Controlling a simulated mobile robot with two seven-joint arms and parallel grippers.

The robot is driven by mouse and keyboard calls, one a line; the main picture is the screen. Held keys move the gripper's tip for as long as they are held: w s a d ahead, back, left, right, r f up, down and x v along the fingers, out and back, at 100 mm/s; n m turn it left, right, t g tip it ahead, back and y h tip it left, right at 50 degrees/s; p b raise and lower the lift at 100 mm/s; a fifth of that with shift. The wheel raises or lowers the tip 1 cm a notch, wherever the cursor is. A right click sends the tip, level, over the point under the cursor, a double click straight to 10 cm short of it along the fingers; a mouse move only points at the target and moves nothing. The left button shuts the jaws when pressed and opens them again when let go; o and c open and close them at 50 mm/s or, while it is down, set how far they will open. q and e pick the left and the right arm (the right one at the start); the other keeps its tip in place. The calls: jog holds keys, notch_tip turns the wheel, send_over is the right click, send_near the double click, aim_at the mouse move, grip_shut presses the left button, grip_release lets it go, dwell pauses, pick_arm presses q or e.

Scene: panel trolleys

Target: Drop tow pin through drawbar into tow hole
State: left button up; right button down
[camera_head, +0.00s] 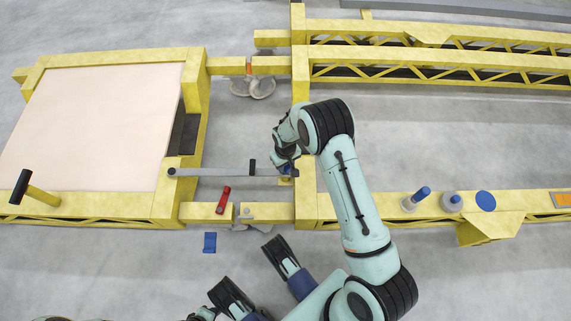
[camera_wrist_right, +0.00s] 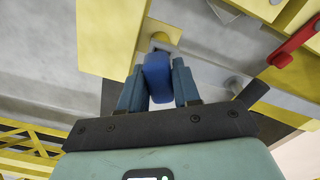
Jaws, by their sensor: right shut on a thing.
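The grey drawbar (camera_head: 215,171) reaches from the left trolley's yellow frame across the gap toward the right trolley, with a black upright handle (camera_head: 252,166) near its right end. My right gripper (camera_head: 287,172) is at this right end, beside the right trolley's frame. In the right wrist view, my right gripper (camera_wrist_right: 158,88) is shut on a blue piece, which I take for the tow pin (camera_wrist_right: 158,72). The pin's lower part and the tow hole are hidden. Whether the pin is in the drawbar, I cannot tell.
A red lever (camera_head: 223,200) sits on the lower yellow coupling beam between the trolleys. A pale panel (camera_head: 95,125) lies on the left trolley (camera_head: 195,100). A blue patch (camera_head: 210,243) lies on the floor.

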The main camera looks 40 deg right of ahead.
jog(key=shift+f+b, duration=0.8)
jog(key=shift+f, duration=0.5)
jog(key=c, duration=0.7)
grip_release()
jog(key=shift+a, duration=0.3)
jog(key=shift+r+p, duration=1.2)
jog(key=shift+r, duration=0.35)
jog(key=shift+d+r+p, duration=0.15)
jog(key=shift+r+p, duration=0.65)
jog(key=shift+r, duration=0.5)
jog(key=shift+d+r+p, duration=0.15)
jog(key=shift+r+p, duration=0.6)
jog(key=shift+r, duration=0.5)
jog(key=shift+f, duration=0.1)
